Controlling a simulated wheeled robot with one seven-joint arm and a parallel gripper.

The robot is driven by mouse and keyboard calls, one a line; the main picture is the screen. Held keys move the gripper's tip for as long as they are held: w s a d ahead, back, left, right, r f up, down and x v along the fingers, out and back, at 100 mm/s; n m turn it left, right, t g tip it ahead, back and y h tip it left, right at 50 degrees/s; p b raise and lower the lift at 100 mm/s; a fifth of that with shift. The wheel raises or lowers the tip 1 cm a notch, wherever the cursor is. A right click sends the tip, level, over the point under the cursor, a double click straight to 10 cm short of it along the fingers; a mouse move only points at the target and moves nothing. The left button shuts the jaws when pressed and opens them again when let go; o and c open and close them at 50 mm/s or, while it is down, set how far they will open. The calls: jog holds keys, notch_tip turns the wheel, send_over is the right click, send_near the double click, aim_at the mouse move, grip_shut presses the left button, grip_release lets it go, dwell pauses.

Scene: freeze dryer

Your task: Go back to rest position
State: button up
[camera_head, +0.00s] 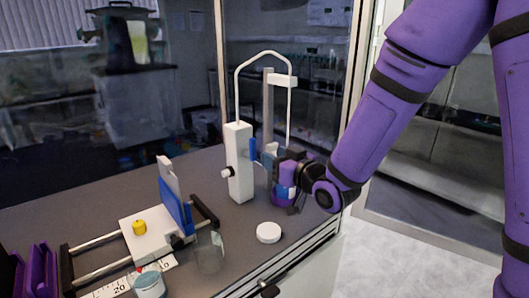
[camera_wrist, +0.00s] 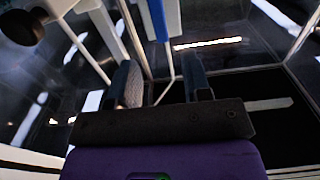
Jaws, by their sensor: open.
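My gripper (camera_head: 268,158) is at the end of my purple arm, close to the white stand of the freeze dryer (camera_head: 239,165) in the head view. In the wrist view my gripper (camera_wrist: 163,88) shows two dark fingers spread apart with nothing between them. The white post and a blue part (camera_wrist: 158,18) of the freeze dryer are just beyond the fingertips. I cannot tell whether the fingers touch the stand.
A white round lid (camera_head: 268,232) and a clear beaker (camera_head: 209,252) sit on the dark table. A railed rig with a blue plate (camera_head: 174,207) and yellow knob (camera_head: 138,227) stands at left. A jar (camera_head: 149,285) is in front. Glass panels enclose the back.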

jog(key=shift+s+d, duration=0.4)
jog(key=shift+s, duration=0.15)
jog(key=s+d+r+m+g+h, duration=0.2)
jog(key=s+d+r+h, duration=0.15)
jog(key=d, duration=0.35)
jog(key=s+d+r+m+g+h, duration=0.1)
jog(key=s+d+r+h, duration=0.25)
jog(key=d, duration=0.35)
jog(key=s+d+r+m+g+h, duration=0.1)
jog(key=s+d+g, duration=0.2)
jog(key=s, duration=0.7)
jog(key=s+d+r+m+g+h, duration=0.2)
jog(key=s+d+g, duration=0.1)
jog(key=s, duration=0.7)
jog(key=shift+s+d+r+m+g, duration=0.2)
jog(key=shift+d+m+g, duration=0.1)
jog(key=shift+d, duration=0.2)
jog(key=shift+w, duration=0.1)
